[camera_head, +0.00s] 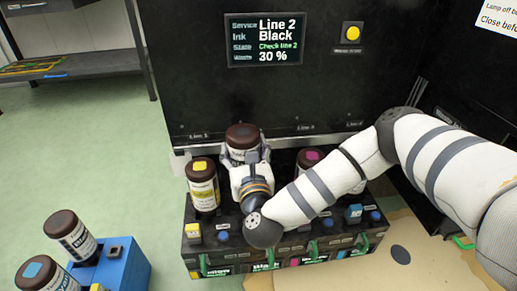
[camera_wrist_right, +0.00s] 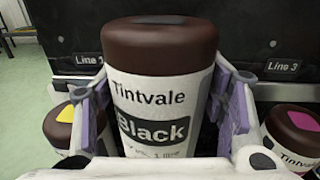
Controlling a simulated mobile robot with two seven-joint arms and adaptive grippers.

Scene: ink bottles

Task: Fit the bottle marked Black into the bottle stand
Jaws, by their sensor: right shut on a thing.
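The bottle marked Black (camera_head: 242,137) has a brown cap and white label. It stands upright over the second place from the left of the dark bottle stand (camera_head: 233,259), below the Line 2 area. My right gripper (camera_head: 245,160) is shut around its sides. In the right wrist view the Black bottle (camera_wrist_right: 160,95) fills the middle, with the purple pads of the gripper (camera_wrist_right: 165,110) on both sides. Its base is hidden, so I cannot tell if it is seated. My left gripper is not in view.
A yellow-marked bottle (camera_head: 202,186) stands left of it, a magenta-marked one (camera_head: 309,159) right. A screen (camera_head: 265,40) reads Line 2, Black, Check line 2, 30 %. A blue holder (camera_head: 122,262) with dark- and cyan-marked bottles is at lower left. A cardboard-coloured sheet (camera_head: 420,225) lies at right.

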